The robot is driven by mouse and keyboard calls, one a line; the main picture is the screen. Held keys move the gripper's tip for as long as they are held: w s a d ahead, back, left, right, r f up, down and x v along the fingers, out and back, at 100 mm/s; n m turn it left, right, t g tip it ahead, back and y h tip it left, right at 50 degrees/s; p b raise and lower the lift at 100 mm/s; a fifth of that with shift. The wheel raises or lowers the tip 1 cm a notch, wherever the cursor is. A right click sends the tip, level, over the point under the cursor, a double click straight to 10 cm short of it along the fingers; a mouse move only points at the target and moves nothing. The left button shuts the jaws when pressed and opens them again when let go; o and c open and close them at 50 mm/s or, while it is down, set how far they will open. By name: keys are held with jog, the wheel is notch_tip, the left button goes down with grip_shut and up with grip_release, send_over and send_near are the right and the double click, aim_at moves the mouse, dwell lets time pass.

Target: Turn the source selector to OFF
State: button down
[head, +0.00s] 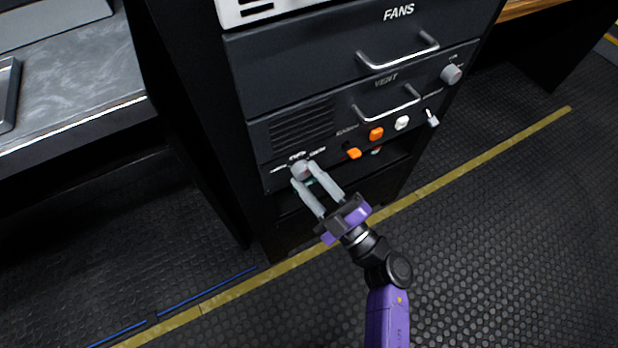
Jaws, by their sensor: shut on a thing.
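The source selector is a small grey knob (301,171) at the lower left of the rack's front panel, below the vent slots. Small white labels stand around it, too small to read. My gripper (304,173) reaches the panel from below right, its two grey fingers on either side of the knob and shut on it. The fingers hide part of the knob, and I cannot tell which position it points to.
The panel also carries orange switches (376,134), a white knob (402,123), a toggle lever (432,118) and a round grey knob (451,74). Drawers with metal handles (398,51) sit above. A grey desk (70,80) stands left. The floor (480,230) at right is clear.

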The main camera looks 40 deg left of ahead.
jog(key=shift+r+n+g, duration=0.1)
jog(key=shift+n+g, duration=0.5)
jog(key=shift+n, duration=0.8)
jog(key=c, duration=0.9)
grip_release()
jog(key=shift+c, duration=0.2)
jog(key=shift+d, duration=0.15)
jog(key=p+v, duration=0.1)
jog(key=v, duration=0.6)
jog(key=shift+d+p, duration=0.3)
jog(key=shift+d, duration=0.05)
jog(key=shift+h, duration=0.3)
